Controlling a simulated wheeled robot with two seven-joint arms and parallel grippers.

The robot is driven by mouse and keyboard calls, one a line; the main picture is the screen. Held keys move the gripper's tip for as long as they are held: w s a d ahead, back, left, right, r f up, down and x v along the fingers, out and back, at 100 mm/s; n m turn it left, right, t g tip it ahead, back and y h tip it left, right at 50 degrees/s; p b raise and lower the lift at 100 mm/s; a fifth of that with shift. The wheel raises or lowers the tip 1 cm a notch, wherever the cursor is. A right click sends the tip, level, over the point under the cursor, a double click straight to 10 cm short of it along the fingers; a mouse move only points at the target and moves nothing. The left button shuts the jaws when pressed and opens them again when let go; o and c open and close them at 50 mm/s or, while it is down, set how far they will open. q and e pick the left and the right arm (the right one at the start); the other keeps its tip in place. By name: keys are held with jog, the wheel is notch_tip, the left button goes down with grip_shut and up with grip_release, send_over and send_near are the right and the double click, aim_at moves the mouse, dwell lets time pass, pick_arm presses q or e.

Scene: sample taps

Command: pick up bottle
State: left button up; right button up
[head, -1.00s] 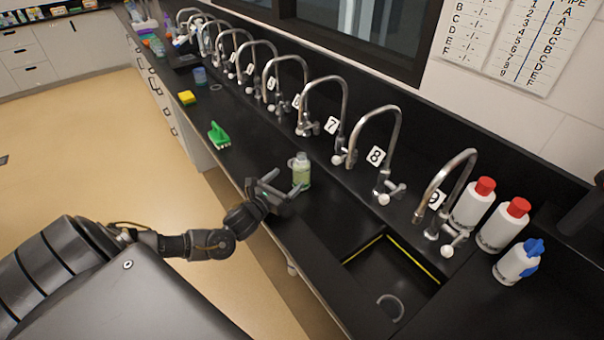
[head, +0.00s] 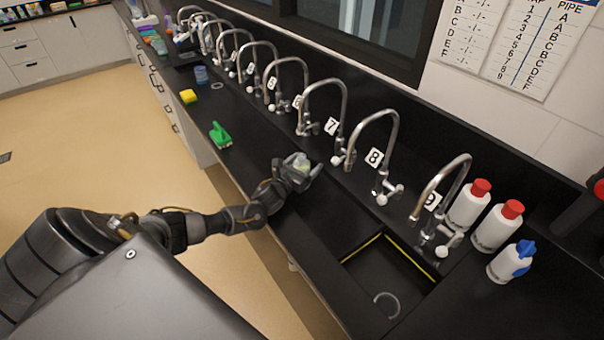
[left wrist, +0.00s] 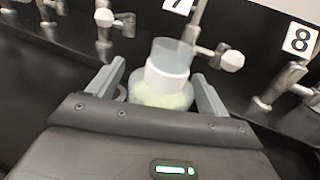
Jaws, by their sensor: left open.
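The bottle (head: 301,163) is small, with pale green contents and a whitish cap, and stands on the black counter near tap 7. In the head view my left gripper (head: 305,173) is at the bottle and hides most of its body. In the left wrist view the bottle (left wrist: 168,80) sits between the two grey fingers of the gripper (left wrist: 160,95). The fingers are open, one on each side. Whether either finger touches the bottle is unclear. My right gripper is not in view.
A row of curved taps (head: 378,150) with number tags runs along the back of the counter (head: 255,135). A sink (head: 395,275) lies to the right. White bottles with red caps (head: 497,226) stand beyond it.

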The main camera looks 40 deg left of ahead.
pick_arm(q)
jog(key=shift+c, duration=0.3)
jog(key=c, duration=1.2)
jog(key=shift+c, duration=0.3)
jog(key=shift+a+r, duration=0.1)
jog(key=shift+r, duration=0.45)
jog(key=s+d+r+b, duration=0.4)
jog(key=s+d+r, duration=0.3)
jog(key=s+r, duration=0.4)
jog(key=shift+s+d+r, duration=0.3)
jog(key=shift+s+r, duration=0.1)
jog(key=shift+r, duration=0.1)
